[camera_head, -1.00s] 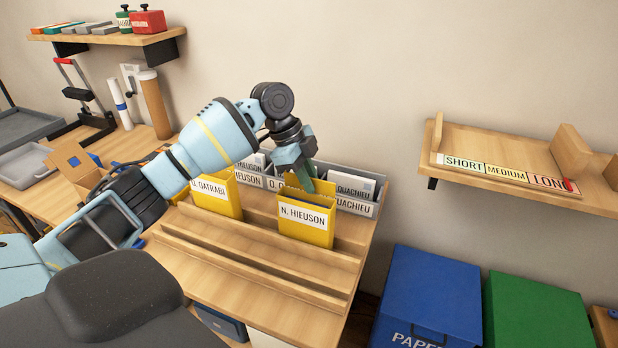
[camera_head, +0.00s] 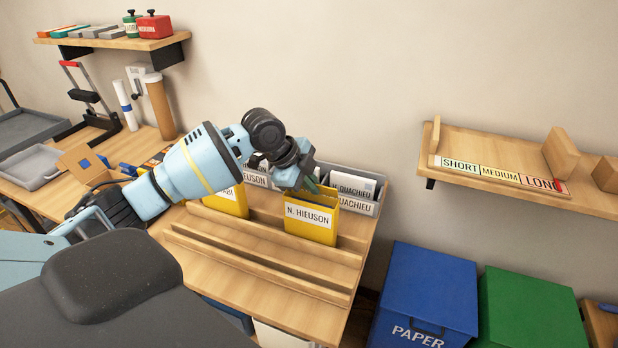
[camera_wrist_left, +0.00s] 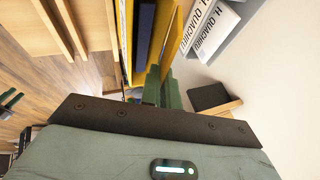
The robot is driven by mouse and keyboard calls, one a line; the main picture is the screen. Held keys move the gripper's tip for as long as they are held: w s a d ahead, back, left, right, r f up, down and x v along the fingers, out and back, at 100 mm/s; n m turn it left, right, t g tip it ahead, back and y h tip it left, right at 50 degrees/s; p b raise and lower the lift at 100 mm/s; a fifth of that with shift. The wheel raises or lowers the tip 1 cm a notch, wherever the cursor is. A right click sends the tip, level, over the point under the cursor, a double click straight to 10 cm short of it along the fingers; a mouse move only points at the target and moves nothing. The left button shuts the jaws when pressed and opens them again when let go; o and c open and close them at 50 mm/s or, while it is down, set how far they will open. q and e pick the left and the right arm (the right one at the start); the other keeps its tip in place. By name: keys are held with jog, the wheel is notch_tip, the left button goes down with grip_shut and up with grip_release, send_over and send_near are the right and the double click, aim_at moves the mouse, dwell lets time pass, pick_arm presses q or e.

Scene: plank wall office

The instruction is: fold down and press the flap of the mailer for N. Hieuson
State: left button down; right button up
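The yellow N. Hieuson mailer (camera_head: 310,224) stands upright in the slotted wooden rack (camera_head: 255,262), its white name label facing me. My left gripper (camera_head: 309,184) is at its top edge, slightly behind the front face, and covers much of the opening. A bit of yellow shows behind the gripper, probably the raised flap. In the left wrist view the mailer (camera_wrist_left: 126,40) shows from above with a dark gap between its yellow edges. The green fingers (camera_wrist_left: 160,88) are close together at the end of that gap, with nothing clearly held.
Another yellow mailer (camera_head: 230,201) stands left of it, partly behind my arm. A grey sorter (camera_head: 362,208) with white labelled mailers is close behind. Front rack slots are empty. A wall shelf (camera_head: 480,190) and blue paper bin (camera_head: 425,300) are to the right.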

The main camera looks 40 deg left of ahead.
pick_arm(q)
jog(key=shift+s+t+p, duration=0.35)
jog(key=shift+s+t, duration=0.05)
jog(key=shift+t, duration=0.5)
jog(key=shift+s+d+f+m+t+y, duration=0.1)
jog(key=shift+f+m+t+y, duration=0.1)
jog(key=shift+t, duration=0.2)
jog(key=shift+s+f+m+t+y, duration=0.1)
jog(key=shift+m+t, duration=0.1)
jog(key=shift+t, duration=0.2)
jog(key=t, duration=0.1)
jog(key=f+t, duration=0.1)
jog(key=t, duration=0.1)
jog(key=shift+s+d+m+p, duration=0.15)
jog(key=shift+s+m+p, duration=0.15)
jog(key=shift+m+p, duration=0.1)
pick_arm(e)
jog(key=shift+w+d+r+t, duration=0.15)
jog(key=shift+w+r, duration=0.3)
jog(key=shift+r, duration=0.1)
jog(key=shift+w+d+r+t, duration=0.1)
jog(key=shift+w+r+t, duration=0.05)
jog(key=shift+w+r, duration=0.35)
pick_arm(q)
jog(key=shift+t, duration=0.3)
jog(key=c, duration=2.1)
grip_release()
jog(key=o, duration=0.5)
jog(key=shift+c, duration=0.2)
